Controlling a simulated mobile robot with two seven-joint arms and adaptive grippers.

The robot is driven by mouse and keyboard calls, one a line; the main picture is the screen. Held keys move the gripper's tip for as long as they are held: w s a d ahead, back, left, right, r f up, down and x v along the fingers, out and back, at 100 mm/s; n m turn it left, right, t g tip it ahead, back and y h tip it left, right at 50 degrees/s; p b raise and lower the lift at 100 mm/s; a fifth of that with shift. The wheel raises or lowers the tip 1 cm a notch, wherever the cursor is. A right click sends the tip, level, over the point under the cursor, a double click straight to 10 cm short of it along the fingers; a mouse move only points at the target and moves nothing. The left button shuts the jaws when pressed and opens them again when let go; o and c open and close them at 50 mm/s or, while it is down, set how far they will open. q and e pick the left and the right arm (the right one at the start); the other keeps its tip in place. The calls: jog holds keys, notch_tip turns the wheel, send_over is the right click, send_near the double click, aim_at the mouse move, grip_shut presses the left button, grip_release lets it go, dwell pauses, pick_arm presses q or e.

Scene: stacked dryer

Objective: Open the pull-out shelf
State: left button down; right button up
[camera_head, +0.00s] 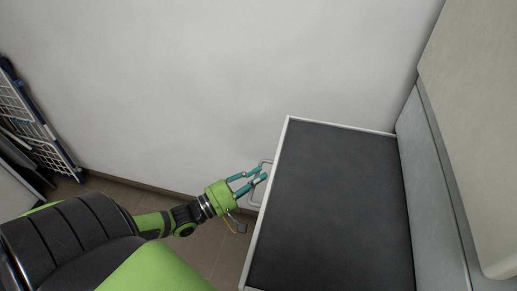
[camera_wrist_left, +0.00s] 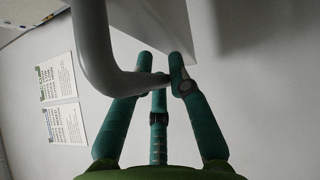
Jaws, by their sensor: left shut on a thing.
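The pull-out shelf (camera_head: 335,205), with a dark top and a pale rim, stands out from the grey-white appliance in the head view. Its grey bar handle (camera_head: 253,198) is on the shelf's left edge and partly hidden by my fingers. My left gripper (camera_head: 262,174) is shut on the handle. In the left wrist view the curved handle (camera_wrist_left: 97,55) passes between the teal fingers (camera_wrist_left: 161,75), with the white shelf edge (camera_wrist_left: 150,22) just beyond. My right gripper is not in view.
The appliance front (camera_head: 437,185) rises at the right. A pale wall (camera_head: 220,80) runs along the far side. A folded drying rack (camera_head: 38,125) leans at the far left. Some tiled floor (camera_head: 205,250) is clear left of the shelf. Two printed sheets (camera_wrist_left: 60,100) show in the wrist view.

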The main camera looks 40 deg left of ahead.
pick_arm(q)
jog(key=c, duration=1.4)
grip_release()
jog(key=v, duration=1.2)
